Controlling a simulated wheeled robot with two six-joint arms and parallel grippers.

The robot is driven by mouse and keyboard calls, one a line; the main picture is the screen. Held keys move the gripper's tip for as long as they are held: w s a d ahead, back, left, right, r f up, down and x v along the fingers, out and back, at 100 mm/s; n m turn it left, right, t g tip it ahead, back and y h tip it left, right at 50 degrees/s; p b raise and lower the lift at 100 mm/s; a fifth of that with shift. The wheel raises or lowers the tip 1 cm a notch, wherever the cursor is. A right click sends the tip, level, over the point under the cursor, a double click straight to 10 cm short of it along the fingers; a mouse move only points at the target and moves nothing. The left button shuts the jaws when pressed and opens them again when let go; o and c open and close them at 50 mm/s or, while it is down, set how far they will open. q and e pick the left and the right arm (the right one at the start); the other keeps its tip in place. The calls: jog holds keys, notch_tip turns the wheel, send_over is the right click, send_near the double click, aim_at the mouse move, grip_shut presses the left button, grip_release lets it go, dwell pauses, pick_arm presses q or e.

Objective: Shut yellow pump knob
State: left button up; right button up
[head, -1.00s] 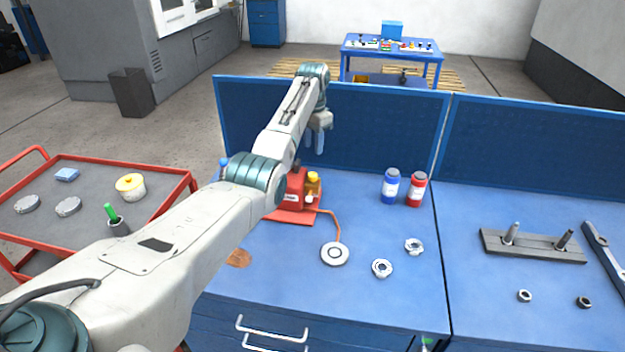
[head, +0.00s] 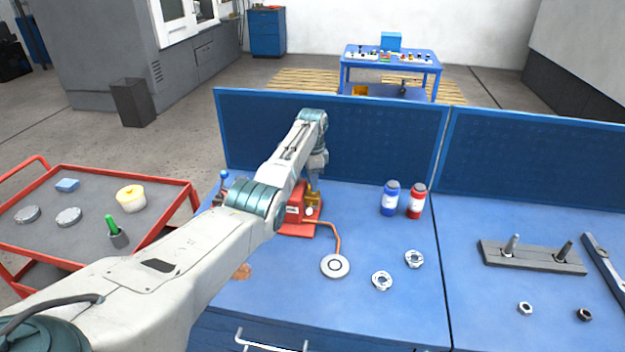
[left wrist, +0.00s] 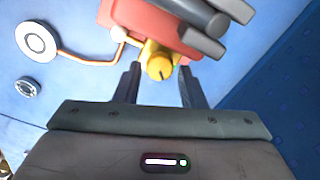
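The red pump (head: 293,212) stands on the blue bench, partly hidden behind my left arm. Its yellow knob (head: 313,201) is on its right side, with my left gripper (head: 315,184) right above it in the head view. In the left wrist view the yellow knob (left wrist: 160,65) shows between and just beyond the tips of the left gripper (left wrist: 158,75). The two fingers are apart with a gap on each side of the knob, and they hold nothing. The knob has a dark slot mark on its face. My right gripper is not in view.
An orange hose runs from the pump to a white round disc (head: 335,265). A blue bottle (head: 389,199) and a red bottle (head: 416,202) stand to the right. A blue panel (head: 380,135) rises behind the bench. A red cart (head: 95,171) is at the left.

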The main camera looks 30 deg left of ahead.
pick_arm(q)
jog(key=shift+f, duration=0.7)
jog(key=c, duration=0.7)
jog(key=m, duration=0.4)
jog(key=shift+p, duration=0.3)
jog(key=shift+m, duration=2.4)
